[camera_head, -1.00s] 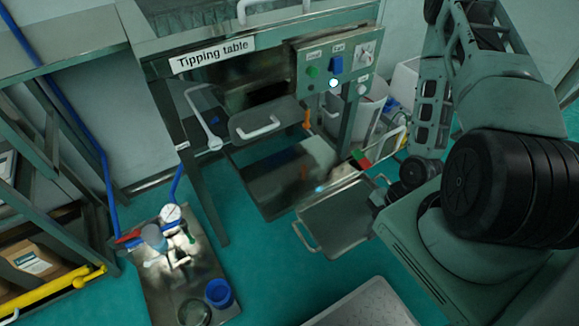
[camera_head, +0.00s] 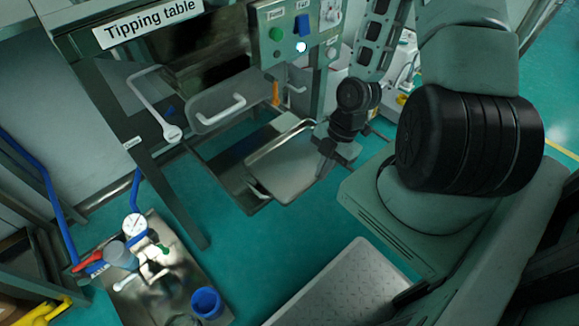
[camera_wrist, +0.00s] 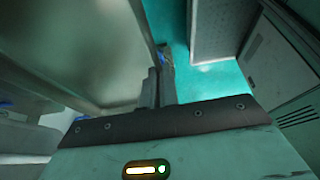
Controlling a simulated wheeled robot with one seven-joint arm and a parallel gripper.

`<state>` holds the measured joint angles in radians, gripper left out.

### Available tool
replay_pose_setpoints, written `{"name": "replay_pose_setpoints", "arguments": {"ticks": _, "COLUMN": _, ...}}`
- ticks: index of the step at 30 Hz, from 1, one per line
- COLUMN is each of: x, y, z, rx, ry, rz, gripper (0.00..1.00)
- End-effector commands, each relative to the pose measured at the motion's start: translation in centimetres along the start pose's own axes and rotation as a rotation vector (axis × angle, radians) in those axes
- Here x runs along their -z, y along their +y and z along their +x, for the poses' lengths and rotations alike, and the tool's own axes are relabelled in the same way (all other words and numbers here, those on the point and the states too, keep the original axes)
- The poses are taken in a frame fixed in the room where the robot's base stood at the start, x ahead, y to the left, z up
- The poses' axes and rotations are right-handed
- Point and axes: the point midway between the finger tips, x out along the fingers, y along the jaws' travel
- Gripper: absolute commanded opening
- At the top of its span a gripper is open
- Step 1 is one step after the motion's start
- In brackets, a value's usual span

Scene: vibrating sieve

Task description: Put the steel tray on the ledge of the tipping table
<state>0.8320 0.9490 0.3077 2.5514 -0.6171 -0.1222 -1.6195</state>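The steel tray (camera_head: 292,168) is a flat grey tray with a raised rim and a handle at its lower left. It lies over the right part of the tipping table's low ledge (camera_head: 226,158), a dark metal shelf below the table front. I cannot tell whether the tray touches the ledge. My gripper (camera_head: 329,150) is at the tray's right edge and appears shut on it. In the wrist view, the tray (camera_wrist: 95,45) fills the upper left, and my fingers (camera_wrist: 159,82) meet its edge. The fingertip contact is partly hidden.
The tipping table's control panel (camera_head: 297,30) and a leg stand just behind the tray. A hinged flap with a handle (camera_head: 215,108) hangs above the ledge. A tool board with a blue cup (camera_head: 206,303) is at lower left. A grey step plate (camera_head: 340,288) lies in front.

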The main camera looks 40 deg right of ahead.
Motion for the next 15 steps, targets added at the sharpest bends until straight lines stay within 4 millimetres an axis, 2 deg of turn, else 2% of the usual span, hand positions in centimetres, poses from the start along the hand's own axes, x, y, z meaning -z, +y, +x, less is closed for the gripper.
{"name": "replay_pose_setpoints", "arguments": {"ticks": 1, "x": -0.4, "y": 0.5, "z": 0.7, "rx": -0.005, "ry": -0.004, "rz": -0.001, "gripper": 0.0}}
{"name": "replay_pose_setpoints", "arguments": {"ticks": 3, "x": -0.5, "y": 1.4, "z": 0.6, "rx": -0.004, "ry": -0.007, "rz": -0.005, "gripper": 0.0}}
{"name": "replay_pose_setpoints", "arguments": {"ticks": 15, "x": -0.1, "y": 10.9, "z": 0.2, "rx": -0.001, "ry": -0.004, "rz": -0.005, "gripper": 0.0}}
